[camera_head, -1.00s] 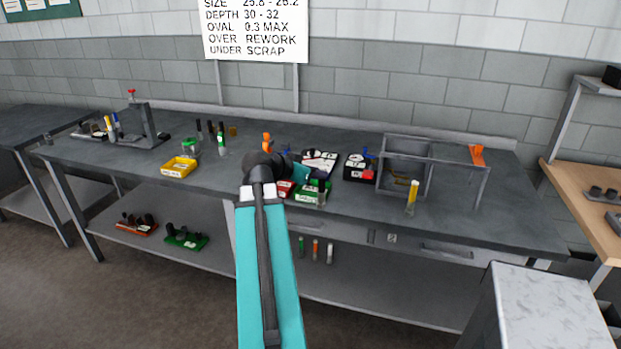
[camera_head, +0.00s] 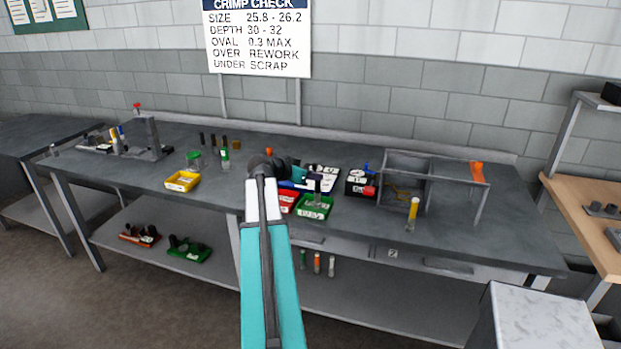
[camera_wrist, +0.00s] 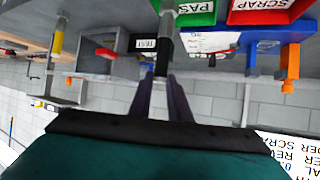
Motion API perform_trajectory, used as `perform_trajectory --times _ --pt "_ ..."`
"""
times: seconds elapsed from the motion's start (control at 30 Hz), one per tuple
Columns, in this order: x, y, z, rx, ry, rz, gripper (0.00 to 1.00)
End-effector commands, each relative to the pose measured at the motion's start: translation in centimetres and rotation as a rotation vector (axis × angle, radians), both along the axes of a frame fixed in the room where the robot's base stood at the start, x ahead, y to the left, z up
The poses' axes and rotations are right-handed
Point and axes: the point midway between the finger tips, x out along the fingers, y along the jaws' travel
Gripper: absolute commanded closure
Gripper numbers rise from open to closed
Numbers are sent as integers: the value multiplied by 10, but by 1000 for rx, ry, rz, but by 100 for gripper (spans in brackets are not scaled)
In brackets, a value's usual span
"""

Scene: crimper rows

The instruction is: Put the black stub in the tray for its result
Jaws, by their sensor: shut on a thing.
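My gripper (camera_wrist: 163,76) is shut on the black stub (camera_wrist: 166,32), which points away from the fingers in the wrist view. In the head view the stub (camera_head: 318,186) hangs upright at the green tray (camera_head: 313,209); my arm hides most of the gripper. The green tray's label, partly covered by the stub in the wrist view, starts "PAS". The red tray (camera_head: 286,203), labelled SCRAP in the wrist view (camera_wrist: 262,12), is just left of it. A yellow tray (camera_head: 182,181) stands farther left.
Behind the trays lie a white sheet (camera_head: 325,173) and a black box (camera_head: 359,182) with a red part. A grey frame (camera_head: 408,178) and a yellow-topped cylinder (camera_head: 413,212) stand right. Several cylinders stand left of my arm. The wall sign (camera_head: 258,38) reads "over rework, under scrap".

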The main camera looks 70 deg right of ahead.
Motion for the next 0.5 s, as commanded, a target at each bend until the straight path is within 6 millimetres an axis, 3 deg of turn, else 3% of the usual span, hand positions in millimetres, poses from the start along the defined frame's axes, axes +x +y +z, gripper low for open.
perform_trajectory --times 0.23,0.5 --pt "15 -27 0 -1 0 0 100" --pt "21 -37 -3 -1 0 1 100"
